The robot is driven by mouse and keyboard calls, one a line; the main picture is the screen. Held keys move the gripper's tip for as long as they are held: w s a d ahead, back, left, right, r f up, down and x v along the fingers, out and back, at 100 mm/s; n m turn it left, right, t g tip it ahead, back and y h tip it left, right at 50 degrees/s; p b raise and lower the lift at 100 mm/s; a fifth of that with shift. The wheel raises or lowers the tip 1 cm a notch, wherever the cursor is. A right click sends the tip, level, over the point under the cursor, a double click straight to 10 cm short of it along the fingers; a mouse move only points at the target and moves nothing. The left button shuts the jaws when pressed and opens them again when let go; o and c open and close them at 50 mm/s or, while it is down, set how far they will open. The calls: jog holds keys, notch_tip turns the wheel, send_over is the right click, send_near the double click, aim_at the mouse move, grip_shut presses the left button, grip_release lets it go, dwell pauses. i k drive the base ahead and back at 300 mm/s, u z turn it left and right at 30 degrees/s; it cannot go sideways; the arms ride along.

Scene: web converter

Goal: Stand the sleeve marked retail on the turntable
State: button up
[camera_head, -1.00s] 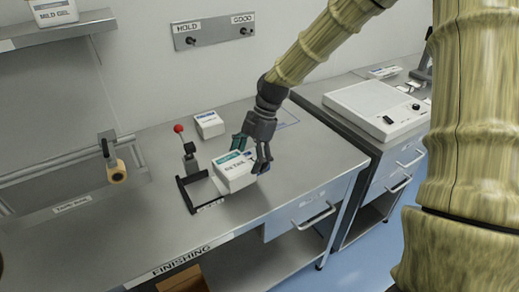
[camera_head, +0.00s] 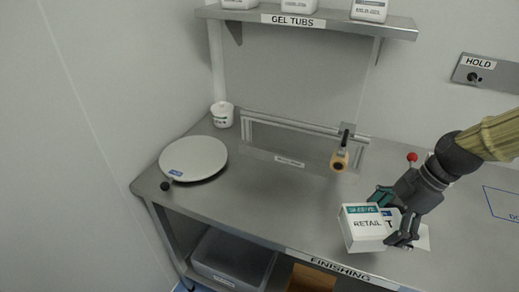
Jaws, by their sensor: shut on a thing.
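A white tub (camera_head: 222,114) stands behind the turntable. A red-knobbed lever (camera_head: 412,157) is partly hidden behind my gripper. The bench (camera_head: 270,205) is clear between sleeve and turntable. A shelf (camera_head: 330,20) holds tubs above.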

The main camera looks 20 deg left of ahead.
aim_at(194, 155)
jog(key=u, duration=1.1)
jog(key=i, duration=0.55)
jog(key=u, duration=0.35)
